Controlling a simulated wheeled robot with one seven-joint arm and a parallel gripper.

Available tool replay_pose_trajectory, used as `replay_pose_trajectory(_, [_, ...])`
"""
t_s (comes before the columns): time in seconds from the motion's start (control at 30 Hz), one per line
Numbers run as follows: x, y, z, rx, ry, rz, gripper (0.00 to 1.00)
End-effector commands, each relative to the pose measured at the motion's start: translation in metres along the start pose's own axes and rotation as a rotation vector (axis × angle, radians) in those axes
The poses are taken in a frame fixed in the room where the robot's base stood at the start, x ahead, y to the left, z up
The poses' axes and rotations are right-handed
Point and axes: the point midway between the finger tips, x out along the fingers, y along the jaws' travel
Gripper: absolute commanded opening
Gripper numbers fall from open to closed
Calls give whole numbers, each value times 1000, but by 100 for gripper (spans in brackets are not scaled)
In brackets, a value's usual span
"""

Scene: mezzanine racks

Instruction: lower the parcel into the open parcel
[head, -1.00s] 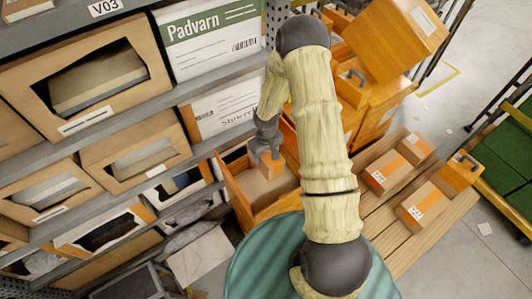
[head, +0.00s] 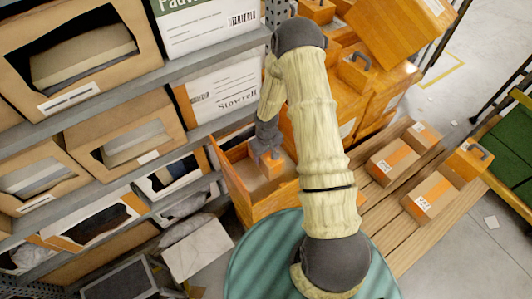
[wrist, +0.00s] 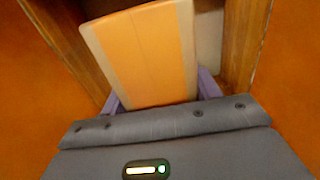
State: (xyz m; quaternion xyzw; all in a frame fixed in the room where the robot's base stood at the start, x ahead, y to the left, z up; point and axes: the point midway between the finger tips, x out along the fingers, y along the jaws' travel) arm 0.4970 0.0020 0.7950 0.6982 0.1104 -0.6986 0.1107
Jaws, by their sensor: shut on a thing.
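The held parcel (wrist: 145,55) is a small tan box with a wide orange tape band, and it fills the middle of the wrist view. My gripper (wrist: 160,98) is shut on it, with a purple finger showing at each side. In the head view my gripper (head: 267,153) points down at the open parcel, with the held parcel (head: 272,168) beneath it. The open parcel (head: 238,196) is an orange-brown box with raised flaps. Its walls (wrist: 243,45) flank the held parcel in the wrist view. I cannot tell how deep the held parcel sits; my arm hides part of the box.
A rack (head: 75,125) with open-fronted boxes stands on the left. A wooden pallet (head: 395,225) on the right carries taped parcels (head: 432,196). Orange boxes (head: 385,85) are stacked behind the open parcel. A green-topped cart (head: 510,150) stands at far right, beyond some clear floor.

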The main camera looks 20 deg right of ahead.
Motion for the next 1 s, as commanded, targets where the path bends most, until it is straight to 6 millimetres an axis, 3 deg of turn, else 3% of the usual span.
replay_pose_trajectory(0.6, [61,0,0,0,1,0,25])
replay_pose_trajectory(1.0, [74,0,-1,0,2,0,25])
